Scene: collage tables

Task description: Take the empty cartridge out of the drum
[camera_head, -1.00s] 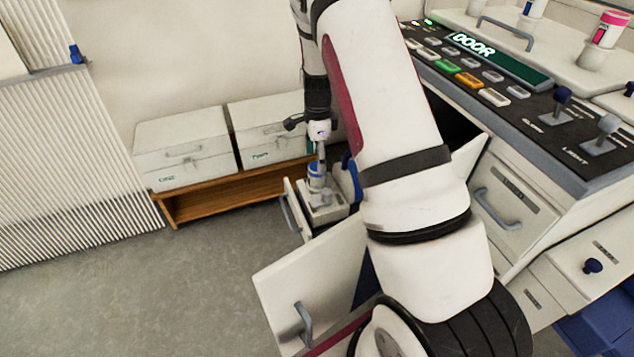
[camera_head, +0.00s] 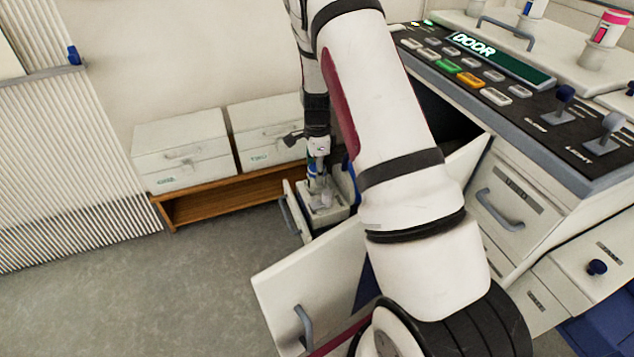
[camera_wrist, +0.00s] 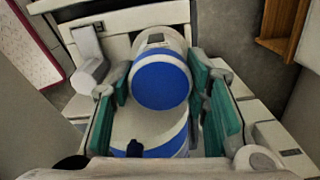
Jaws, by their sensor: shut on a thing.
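My gripper (camera_head: 318,178) points down into an opened drawer-like unit low at the front of the console. In the wrist view, the teal-padded fingers of my gripper (camera_wrist: 161,92) are shut on either side of a white cartridge with a blue end (camera_wrist: 163,64). A second white and blue round part (camera_wrist: 150,130) shows nearer the wrist, partly covered. The white holder (camera_head: 330,213), which seems to be the drum, sits in the opening under my gripper. My arm and fingers hide much of it, so I cannot tell how deep the cartridge sits.
An open white door panel (camera_head: 305,275) with a grey handle stands in front of the holder. Two white boxes (camera_head: 182,150) rest on a low wooden shelf (camera_head: 215,200) behind. The console (camera_head: 480,75) is on the right. The floor at left is clear.

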